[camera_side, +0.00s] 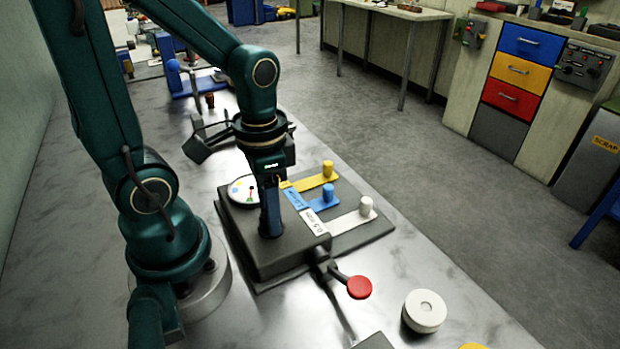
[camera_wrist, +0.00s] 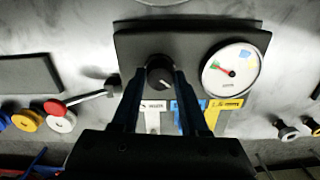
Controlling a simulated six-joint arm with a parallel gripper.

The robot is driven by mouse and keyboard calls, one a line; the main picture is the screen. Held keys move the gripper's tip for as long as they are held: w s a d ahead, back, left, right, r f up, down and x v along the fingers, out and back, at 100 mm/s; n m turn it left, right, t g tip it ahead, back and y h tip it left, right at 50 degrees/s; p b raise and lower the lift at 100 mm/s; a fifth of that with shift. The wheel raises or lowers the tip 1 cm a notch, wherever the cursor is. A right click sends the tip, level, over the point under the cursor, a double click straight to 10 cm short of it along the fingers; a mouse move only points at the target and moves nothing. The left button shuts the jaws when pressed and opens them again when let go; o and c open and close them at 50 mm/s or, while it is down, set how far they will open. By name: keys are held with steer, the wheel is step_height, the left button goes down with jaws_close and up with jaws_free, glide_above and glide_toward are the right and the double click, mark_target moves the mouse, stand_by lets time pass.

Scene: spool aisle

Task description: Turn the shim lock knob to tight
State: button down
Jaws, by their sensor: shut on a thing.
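The shim lock knob (camera_wrist: 160,72) is a round black knob with a pale mark, on a dark block (camera_side: 285,252). In the wrist view my gripper (camera_wrist: 155,78) has one finger on each side of it and is shut on it. In the side view my gripper (camera_side: 271,232) points down onto the block and hides the knob. A white dial (camera_side: 241,189) with a red needle and a green zone sits on the block; it also shows in the wrist view (camera_wrist: 231,68). Yellow (camera_side: 313,182), blue (camera_side: 320,200) and white (camera_side: 350,221) shim tabs with pegs stick out of the block.
A lever with a red round end (camera_side: 359,287) juts from the block's near side. A white disc (camera_side: 424,311) lies on the metal bench beyond it. Yellow and blue discs (camera_wrist: 27,120) lie near the white one. Blue fixtures (camera_side: 185,80) stand at the far end.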

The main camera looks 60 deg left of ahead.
steer(key=m, duration=0.5)
steer(key=shift+m, duration=2.4)
steer(key=shift+c, duration=2.1)
jaws_free()
steer(key=shift+r, duration=0.15)
steer(key=shift+r, duration=2.45)
